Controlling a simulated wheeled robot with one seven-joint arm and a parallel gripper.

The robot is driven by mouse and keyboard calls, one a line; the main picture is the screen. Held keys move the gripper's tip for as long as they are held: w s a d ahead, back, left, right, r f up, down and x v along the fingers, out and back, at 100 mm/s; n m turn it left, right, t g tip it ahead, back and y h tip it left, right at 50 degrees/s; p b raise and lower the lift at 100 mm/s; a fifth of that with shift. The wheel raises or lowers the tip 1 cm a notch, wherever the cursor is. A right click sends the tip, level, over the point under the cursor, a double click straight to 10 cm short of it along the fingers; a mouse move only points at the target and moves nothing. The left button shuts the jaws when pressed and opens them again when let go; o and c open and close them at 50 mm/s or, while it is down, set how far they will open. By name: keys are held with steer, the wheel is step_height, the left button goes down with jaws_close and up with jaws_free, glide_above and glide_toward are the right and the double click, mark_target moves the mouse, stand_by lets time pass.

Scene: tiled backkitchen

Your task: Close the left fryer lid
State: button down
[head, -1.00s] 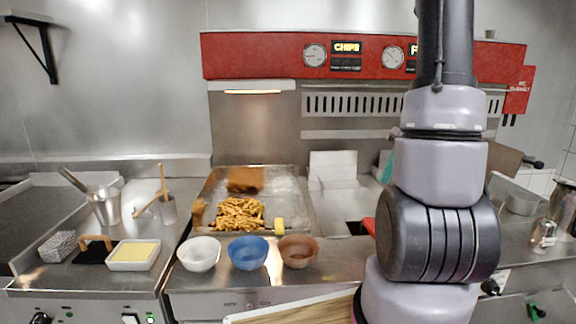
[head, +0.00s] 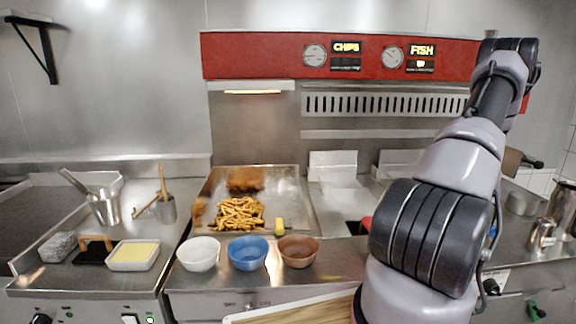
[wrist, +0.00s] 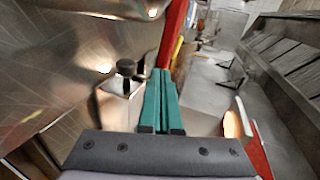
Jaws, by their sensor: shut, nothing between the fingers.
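The left fryer (head: 343,198) is a steel basin under the CHIPS sign in the head view. A pale panel (head: 333,162) stands upright at its back; I cannot tell surely if it is the lid. A red handle-like piece (head: 366,222) shows at the front right of the basin, partly behind my arm. My gripper is hidden in the head view. In the wrist view my gripper (wrist: 160,72) has its teal fingers shut together and empty. A red bar (wrist: 174,32) lies just beyond the fingertips; whether they touch is unclear. A dark knob (wrist: 126,68) is to their left.
A chip tray (head: 292,190) lies left of the fryer. White (head: 198,254), blue (head: 248,253) and brown (head: 298,251) bowls line the counter's front edge. A vented panel (head: 385,104) is behind. A steel sheet (wrist: 45,50) fills the wrist view's left side.

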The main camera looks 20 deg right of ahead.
steer(key=shift+d+f, duration=0.15)
steer(key=shift+f, duration=0.45)
steer(key=shift+d+f, duration=0.15)
steer(key=shift+f, duration=0.4)
steer(key=shift+s+d+f, duration=0.1)
steer(key=shift+s+f, duration=0.1)
steer(key=shift+f, duration=0.25)
